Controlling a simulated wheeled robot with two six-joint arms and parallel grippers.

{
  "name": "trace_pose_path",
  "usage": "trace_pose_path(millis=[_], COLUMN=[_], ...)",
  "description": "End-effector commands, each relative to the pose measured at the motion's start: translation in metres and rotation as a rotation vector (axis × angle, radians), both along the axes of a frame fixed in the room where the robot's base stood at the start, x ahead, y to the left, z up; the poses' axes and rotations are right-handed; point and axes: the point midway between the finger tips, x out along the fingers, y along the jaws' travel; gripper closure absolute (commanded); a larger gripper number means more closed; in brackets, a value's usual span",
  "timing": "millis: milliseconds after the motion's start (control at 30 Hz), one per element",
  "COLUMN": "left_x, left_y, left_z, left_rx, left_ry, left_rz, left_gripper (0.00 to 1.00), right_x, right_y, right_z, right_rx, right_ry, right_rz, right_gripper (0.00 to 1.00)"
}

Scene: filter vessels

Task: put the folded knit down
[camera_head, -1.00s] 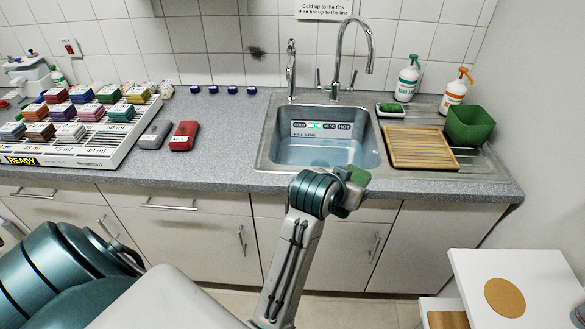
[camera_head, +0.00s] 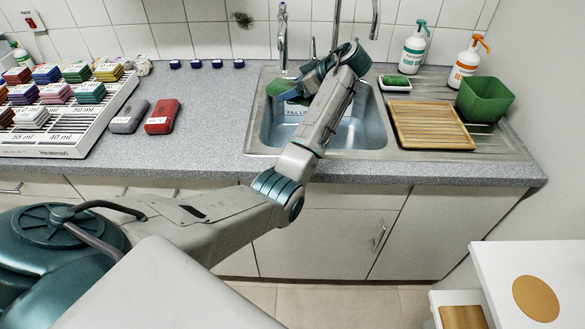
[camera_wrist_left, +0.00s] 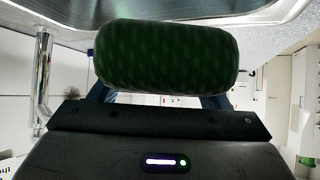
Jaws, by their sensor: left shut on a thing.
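The folded knit (camera_head: 278,87) is a dark green, rounded roll. It shows at the back left of the sink in the head view, partly hidden by my left wrist. My left gripper (camera_head: 291,89) is over the sink (camera_head: 371,128) and shut on the knit. In the left wrist view the knit (camera_wrist_left: 168,57) fills the upper middle, with blue fingers showing at its lower edge. Whether the knit touches the sink rim or hangs above it cannot be told. My right gripper is not in view.
Right of the sink are a wooden slatted rack (camera_head: 432,126), a green tub (camera_head: 485,98), a dish with a green sponge (camera_head: 395,81) and two pump bottles (camera_head: 413,48). Left are a red case (camera_head: 161,117), a grey case (camera_head: 129,116) and a slotted tray (camera_head: 75,141). The tap stands behind the sink.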

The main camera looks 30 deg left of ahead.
Motion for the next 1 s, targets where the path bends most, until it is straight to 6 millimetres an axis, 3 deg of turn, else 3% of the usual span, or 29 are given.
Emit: trace_pose_path(millis=[167, 600, 1000], left_x=[-0.001, 0.0, 0.0], left_y=[0.004, 0.003, 0.003], left_z=[-0.013, -0.118, -0.166], left_rx=[-0.001, -0.002, -0.002], left_ry=[0.007, 0.006, 0.006], left_rz=[0.037, 0.032, 0.031], left_gripper=[0.57, 0.57, 0.57], right_x=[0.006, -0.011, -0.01], right_y=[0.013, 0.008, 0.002], right_z=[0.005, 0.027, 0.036], right_rx=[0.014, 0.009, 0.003], right_ry=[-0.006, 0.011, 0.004], right_rz=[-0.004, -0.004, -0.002], right_gripper=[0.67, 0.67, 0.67])
